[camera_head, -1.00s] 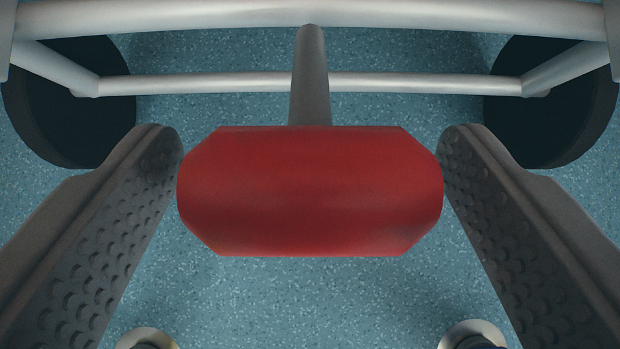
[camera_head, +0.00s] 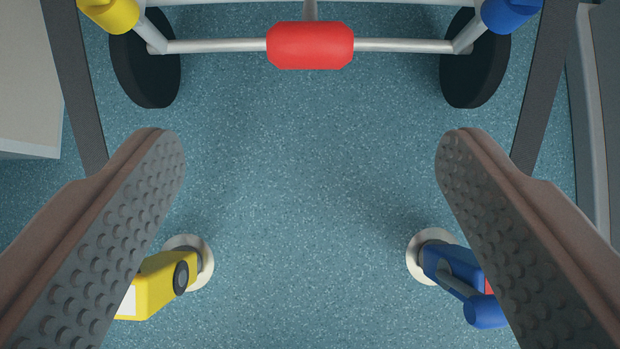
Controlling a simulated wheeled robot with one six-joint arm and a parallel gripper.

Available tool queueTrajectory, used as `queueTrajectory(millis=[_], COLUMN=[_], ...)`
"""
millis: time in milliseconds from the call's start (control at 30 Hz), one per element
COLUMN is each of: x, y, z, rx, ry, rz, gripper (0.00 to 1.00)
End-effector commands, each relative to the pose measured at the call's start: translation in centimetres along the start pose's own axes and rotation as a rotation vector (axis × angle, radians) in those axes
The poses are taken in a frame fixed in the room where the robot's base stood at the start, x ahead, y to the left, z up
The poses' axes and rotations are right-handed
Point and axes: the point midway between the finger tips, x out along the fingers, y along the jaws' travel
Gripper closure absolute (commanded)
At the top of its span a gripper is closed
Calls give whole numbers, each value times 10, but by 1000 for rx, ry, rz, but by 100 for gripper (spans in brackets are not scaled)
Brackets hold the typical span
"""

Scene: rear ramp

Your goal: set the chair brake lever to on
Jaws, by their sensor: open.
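The red lever handle (camera_head: 310,46) shows at the top middle, on a grey stem in front of the chair frame's crossbar (camera_head: 215,46). I take it for the chair brake lever. No on or off mark shows, so I cannot tell its setting. My gripper (camera_head: 310,150) is open and empty, its two ridged fingers wide apart. The handle is beyond the fingertips and apart from them, with bare floor between the fingers. Most of the stem is cut off by the top edge.
Dark wheels (camera_head: 145,62) and (camera_head: 475,62) flank the handle. Yellow (camera_head: 110,12) and blue (camera_head: 512,12) fittings sit at the top corners. Yellow (camera_head: 160,282) and blue (camera_head: 465,280) devices at floor discs are partly behind my fingers. A pale box (camera_head: 25,80) stands at left.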

Motion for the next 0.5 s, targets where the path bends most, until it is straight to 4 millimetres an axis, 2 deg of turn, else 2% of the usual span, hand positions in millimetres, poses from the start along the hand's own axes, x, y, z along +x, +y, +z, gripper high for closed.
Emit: queueTrajectory(millis=[200,500], x=[-18,-22], y=[0,0], z=[0,0], rx=[0,0], ry=[0,-1], rz=[0,0], gripper=[25,25])
